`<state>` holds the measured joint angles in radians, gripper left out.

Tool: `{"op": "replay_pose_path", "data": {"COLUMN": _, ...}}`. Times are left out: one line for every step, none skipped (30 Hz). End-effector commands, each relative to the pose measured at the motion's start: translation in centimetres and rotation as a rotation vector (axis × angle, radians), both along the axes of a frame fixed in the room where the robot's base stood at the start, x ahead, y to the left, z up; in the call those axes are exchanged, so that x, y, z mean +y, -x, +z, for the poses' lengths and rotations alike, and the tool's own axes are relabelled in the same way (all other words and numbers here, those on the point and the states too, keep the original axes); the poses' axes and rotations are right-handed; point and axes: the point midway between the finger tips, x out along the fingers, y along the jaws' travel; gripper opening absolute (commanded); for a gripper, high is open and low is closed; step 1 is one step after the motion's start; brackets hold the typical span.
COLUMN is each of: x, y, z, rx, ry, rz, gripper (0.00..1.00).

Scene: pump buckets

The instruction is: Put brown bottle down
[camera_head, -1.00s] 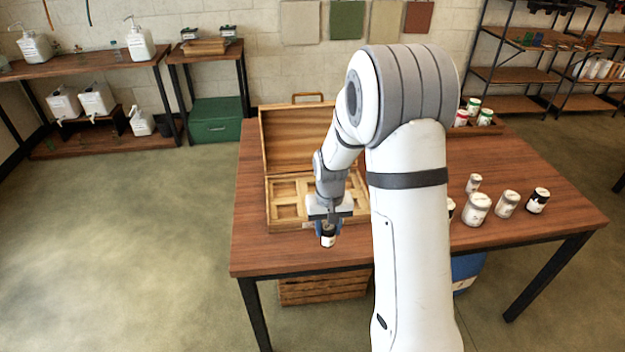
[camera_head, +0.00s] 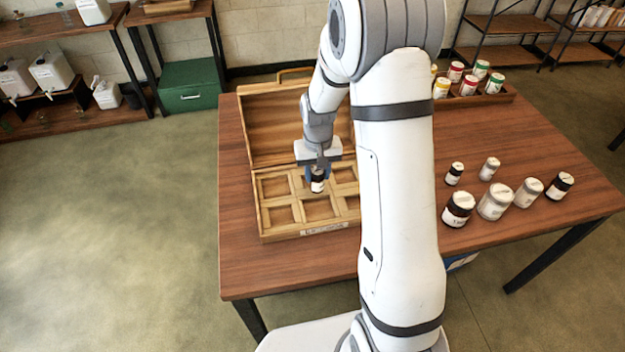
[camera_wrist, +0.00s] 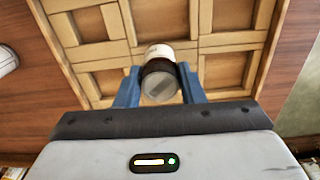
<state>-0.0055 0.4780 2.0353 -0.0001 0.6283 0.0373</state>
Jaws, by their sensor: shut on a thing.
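My gripper (camera_head: 318,172) is shut on the brown bottle (camera_head: 317,184), a small bottle with a white label and a dark cap. In the head view it is over the open wooden box (camera_head: 262,222), around the middle of the compartments. In the wrist view the bottle (camera_wrist: 160,78) sits between the blue fingers (camera_wrist: 160,88), its grey-topped cap towards the camera. Box dividers (camera_wrist: 122,62) show behind it. I cannot tell whether the bottle touches the box or which compartment it is over.
Several jars and bottles stand on the table's right side, among them a large white jar (camera_head: 495,201) and a dark jar (camera_head: 458,208). A tray (camera_head: 500,98) of colour-capped jars is at the back. The box lid (camera_head: 270,130) stands raised behind the compartments. The table's front left is clear.

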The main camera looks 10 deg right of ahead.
Motion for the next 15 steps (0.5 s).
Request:
{"op": "replay_pose_path", "data": {"x": 0.3, "y": 0.0, "z": 0.0, "rx": 0.000, "ry": 0.000, "rz": 0.006, "gripper": 0.11}}
{"op": "replay_pose_path", "data": {"x": 0.4, "y": 0.0, "z": 0.0, "rx": 0.000, "ry": 0.000, "rz": 0.009, "gripper": 0.11}}
{"op": "replay_pose_path", "data": {"x": 0.6, "y": 0.0, "z": 0.0, "rx": 0.000, "ry": 0.000, "rz": 0.010, "gripper": 0.11}}
{"op": "replay_pose_path", "data": {"x": 0.7, "y": -0.1, "z": 0.1, "rx": 0.000, "ry": 0.000, "rz": 0.007, "gripper": 0.11}}
{"op": "replay_pose_path", "data": {"x": 0.7, "y": -0.2, "z": 0.2, "rx": -0.001, "ry": 0.000, "rz": -0.001, "gripper": 0.11}}
{"op": "replay_pose_path", "data": {"x": 0.8, "y": -0.4, "z": 0.5, "rx": -0.001, "ry": 0.000, "rz": -0.023, "gripper": 0.11}}
{"op": "replay_pose_path", "data": {"x": 0.9, "y": -0.7, "z": 0.7, "rx": -0.002, "ry": 0.000, "rz": -0.047, "gripper": 0.11}}
{"op": "replay_pose_path", "data": {"x": 1.0, "y": -1.0, "z": 1.0, "rx": -0.002, "ry": 0.000, "rz": -0.079, "gripper": 0.11}}
{"op": "replay_pose_path", "data": {"x": 1.0, "y": -1.5, "z": 1.5, "rx": -0.003, "ry": 0.000, "rz": -0.133, "gripper": 0.11}}
{"op": "replay_pose_path", "data": {"x": 1.1, "y": -1.9, "z": 1.9, "rx": -0.003, "ry": 0.000, "rz": -0.178, "gripper": 0.11}}
{"op": "replay_pose_path", "data": {"x": 1.1, "y": -2.3, "z": 2.2, "rx": -0.002, "ry": 0.000, "rz": -0.229, "gripper": 0.11}}
{"op": "replay_pose_path", "data": {"x": 1.2, "y": -2.9, "z": 2.8, "rx": -0.003, "ry": -0.001, "rz": -0.297, "gripper": 0.11}}
{"op": "replay_pose_path", "data": {"x": 1.2, "y": -3.3, "z": 3.1, "rx": -0.002, "ry": 0.000, "rz": -0.349, "gripper": 0.11}}
{"op": "replay_pose_path", "data": {"x": 1.2, "y": -3.7, "z": 3.5, "rx": -0.003, "ry": -0.001, "rz": -0.398, "gripper": 0.11}}
{"op": "replay_pose_path", "data": {"x": 1.3, "y": -4.2, "z": 4.0, "rx": -0.003, "ry": -0.001, "rz": -0.461, "gripper": 0.11}}
